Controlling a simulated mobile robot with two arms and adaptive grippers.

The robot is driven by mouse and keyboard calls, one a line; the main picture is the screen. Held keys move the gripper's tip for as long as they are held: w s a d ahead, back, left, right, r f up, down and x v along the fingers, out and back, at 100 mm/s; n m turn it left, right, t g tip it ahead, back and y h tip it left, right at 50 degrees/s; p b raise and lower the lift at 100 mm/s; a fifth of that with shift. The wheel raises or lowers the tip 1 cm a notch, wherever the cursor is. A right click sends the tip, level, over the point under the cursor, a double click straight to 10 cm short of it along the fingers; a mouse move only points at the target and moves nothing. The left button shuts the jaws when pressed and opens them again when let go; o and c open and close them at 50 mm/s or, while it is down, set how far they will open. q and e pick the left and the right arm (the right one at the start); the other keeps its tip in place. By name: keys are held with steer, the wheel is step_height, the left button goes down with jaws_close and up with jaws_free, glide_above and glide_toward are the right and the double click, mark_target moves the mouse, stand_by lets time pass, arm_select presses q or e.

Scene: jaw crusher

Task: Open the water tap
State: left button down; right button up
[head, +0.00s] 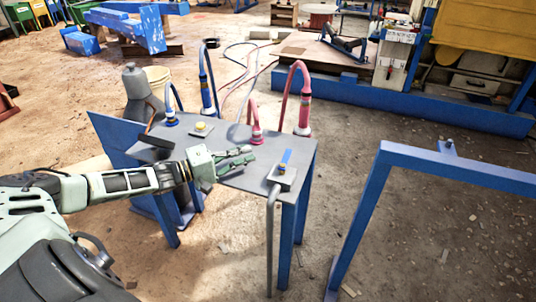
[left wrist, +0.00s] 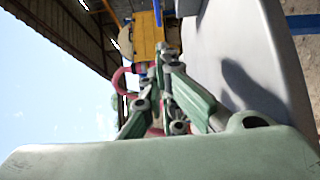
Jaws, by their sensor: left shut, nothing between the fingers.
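The water tap (head: 284,174) is on the right side of the grey table (head: 233,178), with a blue lever on a pale block and a grey pipe running down past the table edge. My left gripper (head: 251,157) is above the table, to the left of the tap and apart from it. It is shut and empty, pointing right toward the tap. It also shows in the left wrist view (left wrist: 165,55), beside the grey tabletop (left wrist: 215,50). My right gripper is not in view.
Blue hose (head: 207,85) and red hose (head: 301,100) fittings stand along the table's back. A yellow knob (head: 201,127) and a dark hammer-like tool (head: 155,136) are at the left. A blue frame (head: 380,175) stands to the right, with open floor between.

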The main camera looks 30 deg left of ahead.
mark_target(286, 159)
arm_select(q)
steer(key=x, duration=0.4)
steer(key=shift+w+d+b, duration=0.2)
steer(key=shift+d+b, duration=0.1)
steer(key=shift+b, duration=0.05)
steer(key=shift+w+d, duration=0.25)
steer(key=shift+d, duration=0.85)
steer(key=shift+w+d, duration=0.15)
steer(key=shift+d, duration=0.4)
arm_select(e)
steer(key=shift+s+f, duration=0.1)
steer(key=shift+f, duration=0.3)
arm_select(q)
steer(key=shift+w+d+r+p, duration=0.15)
steer(key=shift+w+d+p, duration=0.25)
steer(key=shift+p, duration=0.3)
steer(key=shift+s, duration=0.1)
steer(key=shift+d, duration=0.1)
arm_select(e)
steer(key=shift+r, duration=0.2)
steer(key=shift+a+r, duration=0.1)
